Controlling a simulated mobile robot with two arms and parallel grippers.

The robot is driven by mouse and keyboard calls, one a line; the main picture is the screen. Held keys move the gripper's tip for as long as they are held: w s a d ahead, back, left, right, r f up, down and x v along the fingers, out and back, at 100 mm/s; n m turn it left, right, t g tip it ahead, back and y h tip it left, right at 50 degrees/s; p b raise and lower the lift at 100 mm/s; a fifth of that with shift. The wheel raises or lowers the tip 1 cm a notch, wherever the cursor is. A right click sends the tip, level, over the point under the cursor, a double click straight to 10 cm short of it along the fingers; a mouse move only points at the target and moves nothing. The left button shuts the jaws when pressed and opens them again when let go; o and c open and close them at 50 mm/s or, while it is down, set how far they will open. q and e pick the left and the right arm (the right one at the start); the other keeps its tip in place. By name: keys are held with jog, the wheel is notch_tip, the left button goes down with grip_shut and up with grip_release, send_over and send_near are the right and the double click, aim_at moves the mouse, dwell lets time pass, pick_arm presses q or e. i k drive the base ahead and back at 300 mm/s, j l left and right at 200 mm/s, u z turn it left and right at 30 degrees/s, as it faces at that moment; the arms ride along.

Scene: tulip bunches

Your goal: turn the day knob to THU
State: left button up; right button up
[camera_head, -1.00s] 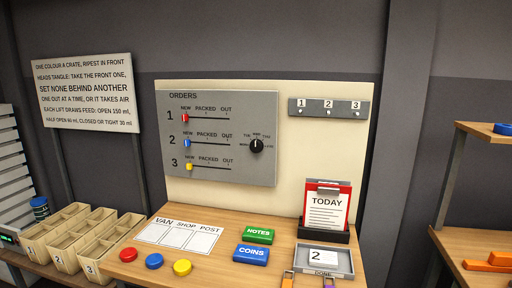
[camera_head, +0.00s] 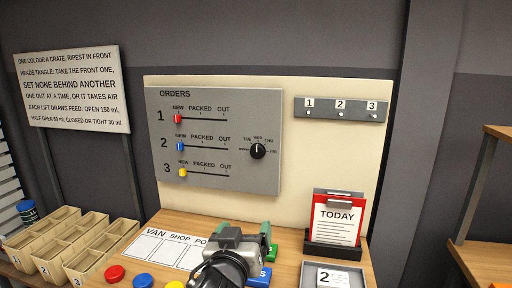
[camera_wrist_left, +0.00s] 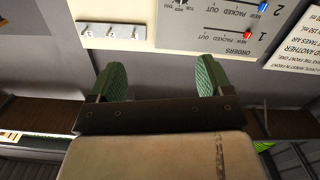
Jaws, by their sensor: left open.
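The black day knob (camera_head: 258,151) sits at the right of the grey ORDERS panel (camera_head: 215,187), with small day labels around its top. Its white mark appears to point up, near WED; the labels are small. My left gripper (camera_head: 243,228) is open and empty, with two green fingers, below and slightly left of the knob and over the table. In the left wrist view, which is upside down, the open fingers (camera_wrist_left: 160,76) face the wall with nothing between them. The dial there is cut off at the top edge. My right gripper is not in view.
Three sliders, red (camera_head: 178,119), blue (camera_head: 180,146) and yellow (camera_head: 183,172), sit at NEW on the panel. A numbered hook strip (camera_head: 340,117) is at upper right. A red TODAY clipboard (camera_head: 337,222) stands at right. My gripper partly hides the green and blue blocks.

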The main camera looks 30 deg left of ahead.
aim_at(257, 151)
jog(key=i+j, duration=0.75)
jog(key=i, duration=0.2)
